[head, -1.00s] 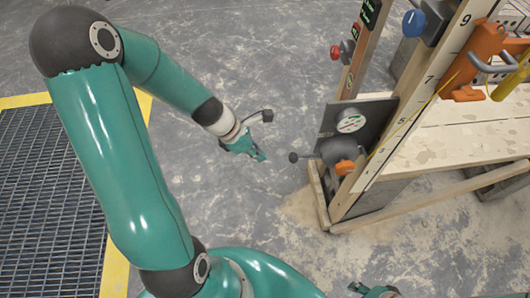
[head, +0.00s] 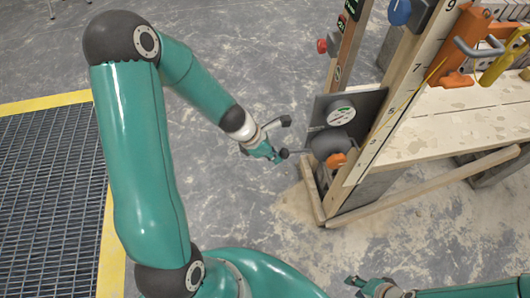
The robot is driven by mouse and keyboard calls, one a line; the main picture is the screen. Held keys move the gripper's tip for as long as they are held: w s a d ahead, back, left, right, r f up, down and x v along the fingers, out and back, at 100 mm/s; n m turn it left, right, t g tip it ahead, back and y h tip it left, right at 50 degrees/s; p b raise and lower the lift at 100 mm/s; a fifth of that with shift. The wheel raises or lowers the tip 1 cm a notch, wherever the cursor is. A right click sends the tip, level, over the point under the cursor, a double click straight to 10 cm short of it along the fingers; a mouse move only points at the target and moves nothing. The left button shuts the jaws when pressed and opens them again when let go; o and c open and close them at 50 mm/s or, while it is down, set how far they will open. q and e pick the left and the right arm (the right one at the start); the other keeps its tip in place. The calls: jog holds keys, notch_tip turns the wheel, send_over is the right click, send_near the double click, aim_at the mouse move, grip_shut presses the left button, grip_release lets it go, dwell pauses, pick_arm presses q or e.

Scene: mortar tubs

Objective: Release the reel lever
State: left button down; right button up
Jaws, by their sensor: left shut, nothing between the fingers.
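The reel (head: 329,145) is a dark grey drum low on the wooden frame's post, below a round gauge (head: 341,112) on a dark plate. Its lever ends in a black ball knob (head: 284,153) on the left side. An orange part (head: 336,160) sits at the reel's lower front. My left gripper (head: 277,157) is shut and empty, with its fingertips right at the knob; I cannot tell whether they touch. The lever's rod is hard to make out between knob and reel. My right gripper (head: 354,284) is at the bottom edge, away from the reel, its jaw state unclear.
The numbered wooden post (head: 400,105) and a lower timber (head: 435,183) stand right of the reel. An orange clamp-like part (head: 468,45) and a yellow handle (head: 503,62) are higher up. Concrete floor is clear left of the reel; a floor grating (head: 50,190) lies further left.

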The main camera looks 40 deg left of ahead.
jog(key=shift+r, duration=0.1)
notch_tip(320, 180, up, 5)
jog(key=p, duration=0.4)
jog(key=shift+a+f+p, duration=0.1)
jog(key=shift+f+p, duration=0.1)
jog(key=shift+p, duration=0.2)
jog(key=shift+r, duration=0.2)
